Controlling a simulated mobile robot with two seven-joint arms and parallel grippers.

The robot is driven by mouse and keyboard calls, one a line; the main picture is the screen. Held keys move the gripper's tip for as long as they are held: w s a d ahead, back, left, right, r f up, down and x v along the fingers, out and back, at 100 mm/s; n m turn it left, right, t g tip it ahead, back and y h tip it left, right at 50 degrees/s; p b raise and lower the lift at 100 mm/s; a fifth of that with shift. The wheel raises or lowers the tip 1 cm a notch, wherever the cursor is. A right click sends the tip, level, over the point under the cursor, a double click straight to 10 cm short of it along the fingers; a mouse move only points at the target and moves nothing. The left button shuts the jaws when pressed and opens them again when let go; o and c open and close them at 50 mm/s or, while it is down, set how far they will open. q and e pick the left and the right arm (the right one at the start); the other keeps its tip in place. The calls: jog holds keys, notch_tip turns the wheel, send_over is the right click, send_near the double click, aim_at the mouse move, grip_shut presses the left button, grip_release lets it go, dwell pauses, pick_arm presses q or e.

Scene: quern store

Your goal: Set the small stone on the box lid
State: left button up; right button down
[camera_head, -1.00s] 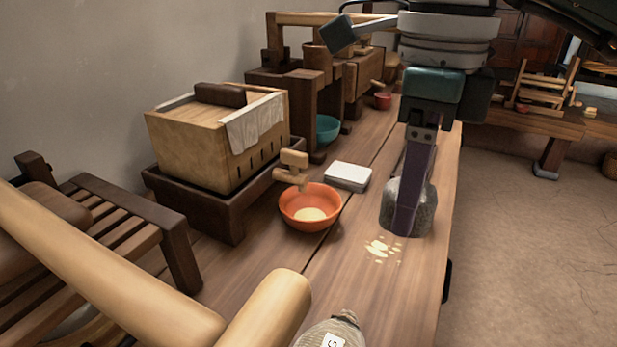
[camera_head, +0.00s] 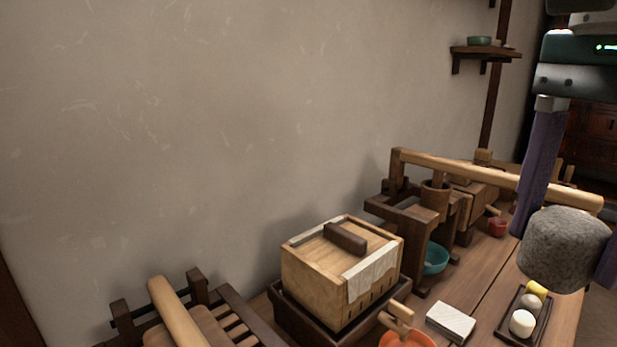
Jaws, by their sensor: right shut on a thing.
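My right gripper (camera_head: 563,258) is shut on a grey, speckled, rounded stone (camera_head: 565,240) at the right edge of the head view. The stone is held up in the air, with a purple finger on either side of it. The wooden box (camera_head: 312,287) stands left of it, below the middle of the view. Its pale lid (camera_head: 317,248) has a dark wooden bar (camera_head: 345,238) across it, and a whitish cloth (camera_head: 372,272) hangs over its right-hand edge. The stone is well apart from the lid. My left gripper is not in view.
The box sits in a dark wooden tray (camera_head: 303,330). Between box and stone are a dark wooden press with a long beam (camera_head: 450,166), a teal bowl (camera_head: 436,259), a white block (camera_head: 451,321) and an orange bowl (camera_head: 405,340). A small dark tray (camera_head: 505,325) holds rounded pieces.

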notch_tip(320, 180, up, 16)
jog(key=s+a+r+n+p, duration=0.1)
jog(key=s+a+n+p, duration=0.1)
jog(key=n+p, duration=1.05)
notch_tip(320, 180, up, 34)
jog(key=n+p, duration=0.2)
jog(key=p, duration=3.3)
send_over(570, 234)
jog(key=s, duration=0.6)
jog(key=shift+w+m, duration=0.15)
jog(key=shift+m, duration=0.1)
